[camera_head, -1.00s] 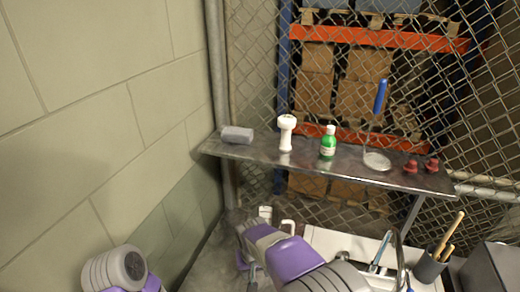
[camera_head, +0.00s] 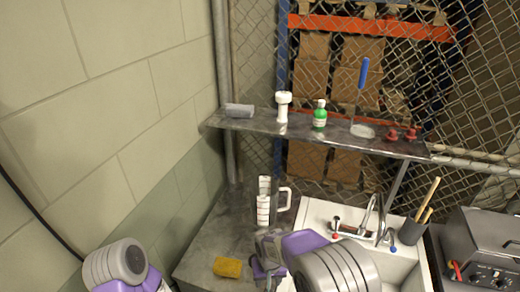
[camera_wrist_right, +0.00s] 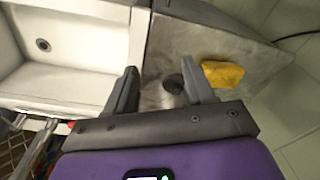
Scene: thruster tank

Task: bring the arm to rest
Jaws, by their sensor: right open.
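My right gripper (camera_head: 264,272) is low in the head view, over the grey counter (camera_head: 205,245). In the right wrist view its two fingers (camera_wrist_right: 161,85) are apart, with nothing held between them. A small dark round thing (camera_wrist_right: 173,84) lies on the counter beyond the fingers. A yellow sponge (camera_head: 227,267) lies on the counter to the left of the gripper; it also shows in the right wrist view (camera_wrist_right: 222,74). Of my left arm only a link shows at the bottom left; its gripper is out of view.
A white sink (camera_wrist_right: 75,55) adjoins the counter. The metal shelf (camera_head: 270,128) above holds a green bottle (camera_head: 319,116) and other items. A tool cup (camera_head: 412,231) and a grey machine (camera_head: 480,245) stand right.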

